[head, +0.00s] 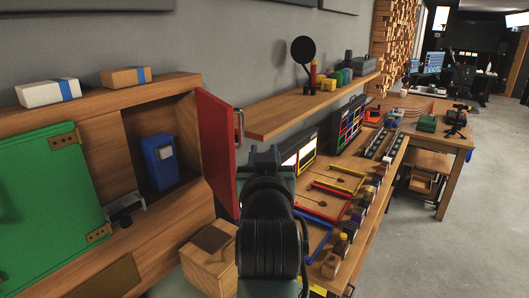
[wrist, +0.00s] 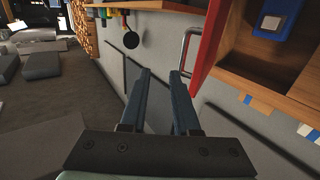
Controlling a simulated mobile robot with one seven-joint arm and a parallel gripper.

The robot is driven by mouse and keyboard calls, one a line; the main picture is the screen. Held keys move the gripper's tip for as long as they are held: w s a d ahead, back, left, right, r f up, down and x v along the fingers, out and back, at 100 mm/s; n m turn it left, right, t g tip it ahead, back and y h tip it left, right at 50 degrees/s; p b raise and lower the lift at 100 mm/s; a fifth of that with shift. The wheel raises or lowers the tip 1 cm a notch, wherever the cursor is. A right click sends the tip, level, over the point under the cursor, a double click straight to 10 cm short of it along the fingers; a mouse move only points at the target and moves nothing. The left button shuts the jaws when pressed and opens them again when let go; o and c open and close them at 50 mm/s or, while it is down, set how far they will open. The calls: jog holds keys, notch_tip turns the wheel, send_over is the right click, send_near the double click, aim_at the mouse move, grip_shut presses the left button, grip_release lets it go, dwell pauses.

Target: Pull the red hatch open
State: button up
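The red hatch (head: 217,150) stands swung out from the wooden cabinet, with the compartment to its left exposed. Its metal bar handle (head: 239,126) is on the outer face, near the free edge. My gripper (head: 262,158) is just right of and below the handle in the head view, partly hidden by my own arm. In the wrist view, my gripper (wrist: 162,73) has its two fingers apart with nothing held between them. The handle (wrist: 186,48) is close to the right fingertip there; I cannot tell whether they touch. The red hatch (wrist: 208,45) lies right of it.
A blue box (head: 160,160) stands inside the open compartment. A green door (head: 50,205) covers the cabinet's left part. A wooden shelf (head: 290,112) and a workbench with several objects lie to the right. A wooden box (head: 208,257) is below the hatch. The floor at right is clear.

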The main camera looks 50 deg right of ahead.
jog(key=b+v, duration=0.2)
jog(key=v, duration=1.1)
jog(key=shift+b, duration=0.3)
jog(key=shift+f, duration=0.1)
